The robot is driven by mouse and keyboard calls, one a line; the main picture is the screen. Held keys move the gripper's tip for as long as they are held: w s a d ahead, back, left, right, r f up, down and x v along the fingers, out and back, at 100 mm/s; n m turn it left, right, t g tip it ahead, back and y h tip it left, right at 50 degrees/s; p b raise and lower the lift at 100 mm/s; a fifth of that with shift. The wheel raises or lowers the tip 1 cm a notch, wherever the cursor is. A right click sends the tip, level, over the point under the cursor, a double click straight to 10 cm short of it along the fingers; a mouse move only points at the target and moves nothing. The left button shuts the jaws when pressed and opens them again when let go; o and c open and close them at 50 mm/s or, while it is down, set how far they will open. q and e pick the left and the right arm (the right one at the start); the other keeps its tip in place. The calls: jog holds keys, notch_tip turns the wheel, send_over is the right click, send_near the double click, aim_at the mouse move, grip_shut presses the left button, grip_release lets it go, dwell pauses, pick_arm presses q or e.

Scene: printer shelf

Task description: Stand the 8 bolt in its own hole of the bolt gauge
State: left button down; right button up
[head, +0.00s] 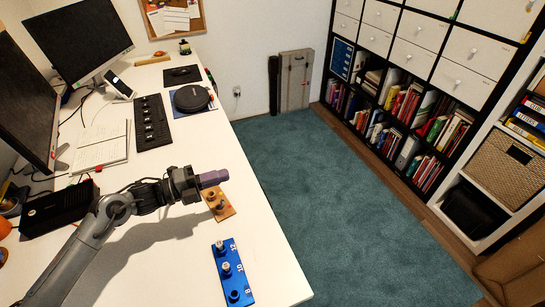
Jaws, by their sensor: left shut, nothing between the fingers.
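The blue bolt gauge (240,281) lies near the front right edge of the white desk, with marks that read 12, 10 and 8. One silver bolt (220,246) stands by the 12 and another (226,268) by the 10. The hole by the 8 (234,296) looks dark, with no tall bolt in it. A small wooden block (226,212) lies behind the gauge, with small dark shapes on top; I cannot tell whether one is the 8 bolt. My left gripper (221,176) is shut and empty, its purple fingers above and just behind the block. My right gripper is out of view.
Open notebook (100,150), black keyboard (152,122) and round black case (191,98) lie farther back on the desk (270,255). A black box (58,208) sits at the left. The desk around the gauge is clear; its right edge drops to teal carpet.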

pick_arm(q)
jog(key=x, duration=1.4)
jog(key=shift+p, duration=0.4)
jog(key=c, duration=1.8)
grip_release()
jog(key=shift+w+d, duration=0.2)
jog(key=shift+d, duration=0.3)
jog(key=o, duration=0.7)
jog(key=shift+w+d+f, duration=0.1)
jog(key=shift+d, duration=0.2)
